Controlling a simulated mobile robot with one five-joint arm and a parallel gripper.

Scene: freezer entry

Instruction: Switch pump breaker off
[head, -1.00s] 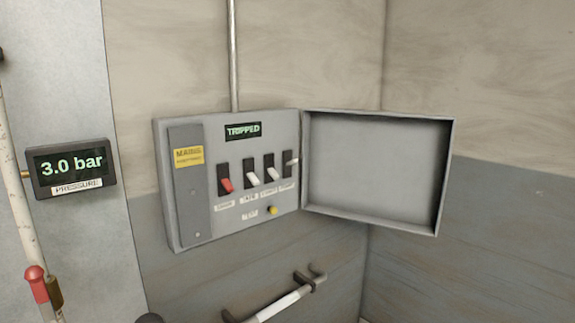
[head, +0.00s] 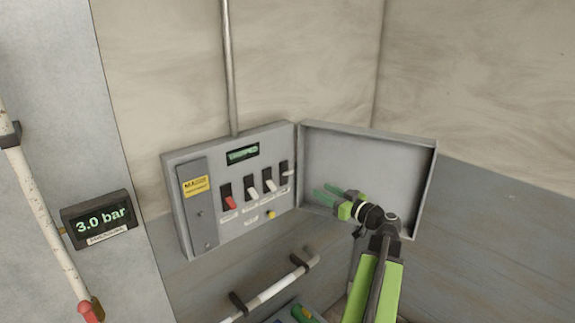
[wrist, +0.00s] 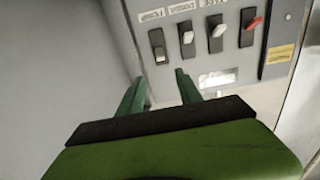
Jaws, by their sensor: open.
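The breaker panel (head: 240,185) is a grey box on the wall, with its door (head: 365,165) swung open to the right. The pump breaker (head: 285,172) is the rightmost of its switches; its pale lever sits higher than the other levers and sticks out. In the wrist view, where the panel appears upside down, the pump breaker (wrist: 157,45) is the leftmost switch. My gripper (head: 320,192) is open and empty in front of the open door, right of and below the pump breaker. In the wrist view my gripper's fingers (wrist: 157,80) point at the panel, apart from the switch.
A red-levered breaker (head: 230,202), two white-levered ones, a yellow button (head: 271,215) and a blurred display (head: 242,153) share the panel. A rail (head: 272,287) runs below it. A gauge reading 3.0 bar (head: 100,220) is at left. The door's edge lies close to my arm.

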